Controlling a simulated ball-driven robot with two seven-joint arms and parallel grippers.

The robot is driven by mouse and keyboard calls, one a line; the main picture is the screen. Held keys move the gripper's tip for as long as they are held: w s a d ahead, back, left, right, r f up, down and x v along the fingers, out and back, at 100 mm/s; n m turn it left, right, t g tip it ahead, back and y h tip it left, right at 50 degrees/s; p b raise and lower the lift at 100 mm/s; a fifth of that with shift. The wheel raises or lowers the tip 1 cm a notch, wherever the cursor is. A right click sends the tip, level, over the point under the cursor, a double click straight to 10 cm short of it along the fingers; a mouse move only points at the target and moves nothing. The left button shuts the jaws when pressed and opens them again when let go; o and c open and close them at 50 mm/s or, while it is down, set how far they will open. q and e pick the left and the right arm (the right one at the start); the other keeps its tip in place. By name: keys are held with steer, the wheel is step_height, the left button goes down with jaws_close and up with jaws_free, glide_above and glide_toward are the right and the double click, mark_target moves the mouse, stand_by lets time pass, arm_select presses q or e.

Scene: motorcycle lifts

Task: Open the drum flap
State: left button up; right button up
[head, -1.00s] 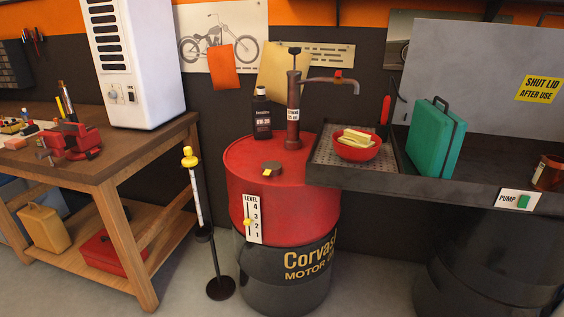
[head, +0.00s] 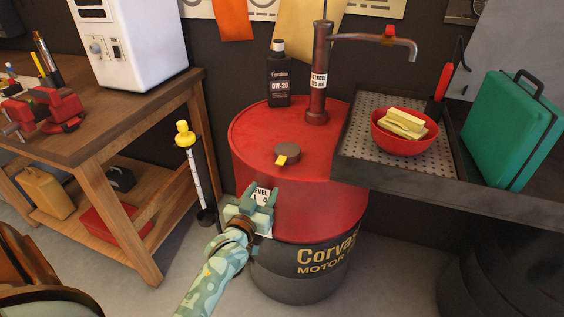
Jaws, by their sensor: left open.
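The drum (head: 330,207) is red above and black below, and stands upright in the middle of the head view. The flap looks to be the small round dark cap with a yellow tab (head: 287,153) on the drum's top, lying flat. My left gripper (head: 258,194) is in front of the drum's upper side, below and left of the cap and apart from it. Its jaws are open and hold nothing that I can see. It covers much of the white level label (head: 263,197). My right gripper is not in view.
A pump (head: 318,90) and a dark oil bottle (head: 279,80) stand on the drum's back. A tray (head: 349,150) with a red bowl (head: 402,143) overhangs its right side. A yellow-topped stand (head: 184,135) and a wooden bench (head: 150,110) are at left.

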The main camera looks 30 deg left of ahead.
mark_target(280, 163)
arm_select(q)
steer(key=b+x, duration=0.1)
steer(key=x, duration=0.3)
steer(key=b+x, duration=0.1)
steer(key=x, duration=0.3)
steer(key=b+x, duration=0.1)
steer(key=x, duration=0.4)
steer(key=shift+f+b, duration=0.25)
steer(key=shift+b, duration=0.15)
steer(key=shift+w+r, duration=0.15)
steer(key=shift+w, duration=0.1)
